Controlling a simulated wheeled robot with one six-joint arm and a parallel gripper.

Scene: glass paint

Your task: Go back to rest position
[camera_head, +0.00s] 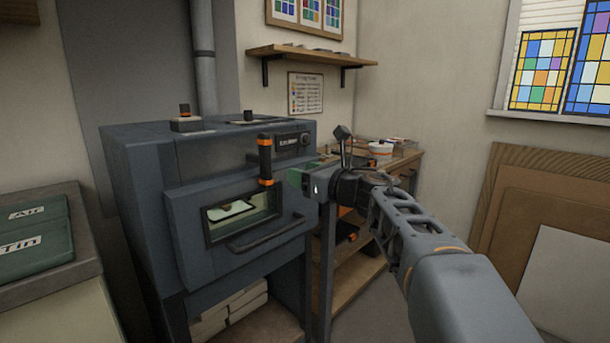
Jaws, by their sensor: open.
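My arm reaches in from the lower right corner, and my gripper (297,178) is in front of the right side of a blue-grey kiln (145,170). The gripper is open, and nothing shows between its jaws; the fingers are small and hard to make out at this angle. An upright black and orange handle (265,160) stands just left of the gripper, by the kiln's front. I cannot tell whether they touch.
Green cases (35,240) sit on a cabinet at left. A wall shelf (305,54) hangs above. Boards (525,210) lean at right. Some floor is free between bench and boards.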

